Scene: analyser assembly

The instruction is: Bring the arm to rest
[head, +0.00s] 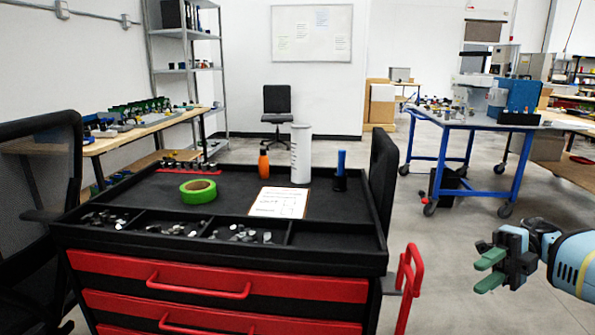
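My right gripper (490,270) shows at the right side of the head view, with green fingertips and a dark body on a light blue arm (572,265). Its two fingers are apart with a gap between them, and nothing shows in the gap. It is in free air to the right of the red and black tool cart (330,258), touching nothing that I can see. My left gripper is not in view.
The cart top holds green tape (198,191), a white cylinder (301,155), an orange bottle (264,162), a blue-topped bottle (340,172) and a paper sheet (279,203). A red handle (410,280) sticks out toward my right gripper. A blue table (470,126) stands behind.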

